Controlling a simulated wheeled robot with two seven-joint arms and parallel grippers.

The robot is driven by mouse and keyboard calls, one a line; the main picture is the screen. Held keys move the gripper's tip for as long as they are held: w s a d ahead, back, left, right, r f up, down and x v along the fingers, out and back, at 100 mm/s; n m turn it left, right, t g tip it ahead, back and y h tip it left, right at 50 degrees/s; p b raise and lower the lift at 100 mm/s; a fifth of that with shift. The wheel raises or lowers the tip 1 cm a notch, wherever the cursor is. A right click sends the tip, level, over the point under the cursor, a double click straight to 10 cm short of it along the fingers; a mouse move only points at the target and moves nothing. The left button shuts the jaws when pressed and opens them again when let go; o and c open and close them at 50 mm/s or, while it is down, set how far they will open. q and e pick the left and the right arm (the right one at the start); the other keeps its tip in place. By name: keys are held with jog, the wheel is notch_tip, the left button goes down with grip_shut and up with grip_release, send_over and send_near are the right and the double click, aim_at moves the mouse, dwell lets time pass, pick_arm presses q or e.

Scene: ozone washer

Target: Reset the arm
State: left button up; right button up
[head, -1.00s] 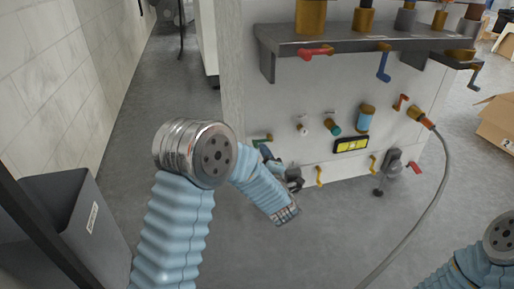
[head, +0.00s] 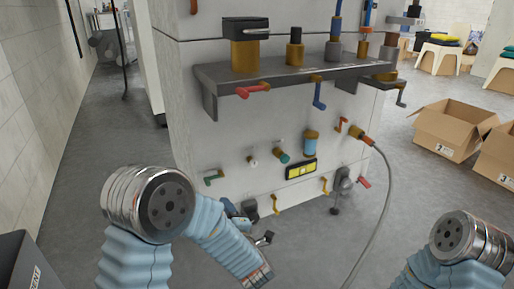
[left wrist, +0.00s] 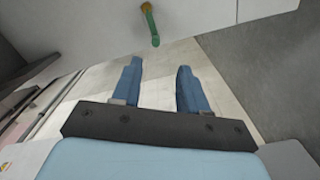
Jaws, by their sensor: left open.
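My left arm (head: 150,205) comes in from the lower left in the head view, bent in front of the washer machine (head: 235,135). My left gripper (head: 250,222) is low by the machine's front face, partly hidden behind my own arm. In the left wrist view its two blue fingers (left wrist: 160,75) are apart with nothing between them. A green-handled valve (left wrist: 150,25) is beyond the fingertips, apart from them; it also shows in the head view (head: 214,178). My right arm (head: 465,245) shows only in part at the lower right; its gripper is out of view.
A grey shelf (head: 300,68) with red and blue handles juts from the machine. A grey hose (head: 385,210) hangs from its right side to the floor. A dark bin (head: 18,260) stands at the lower left. Open cardboard boxes (head: 452,125) sit at the right, with clear floor before them.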

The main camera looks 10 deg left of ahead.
pick_arm(q)
jog(key=s+d+f+m+g+h, duration=0.1)
jog(key=s+f+m+g+h, duration=0.25)
jog(key=f, duration=0.65)
jog(key=s+f+m+g+h, duration=0.1)
jog(key=f+m+g+h, duration=0.1)
jog(key=f+m+h, duration=0.6)
jog(key=s+d+f+m+g, duration=0.2)
jog(key=s+f+g, duration=0.2)
jog(key=s+f, duration=0.55)
jog(key=s+d+m+g+h+p, duration=0.25)
jog(key=s+m+g, duration=0.2)
jog(key=s, duration=0.55)
notch_tip(320, 180, up, 13)
jog(key=p, duration=1.4)
jog(key=shift+a+f+n, duration=0.15)
jog(key=shift+n, duration=0.15)
jog(key=shift+s, duration=0.1)
jog(key=shift+a, duration=0.1)
jog(key=shift+c, duration=0.2)
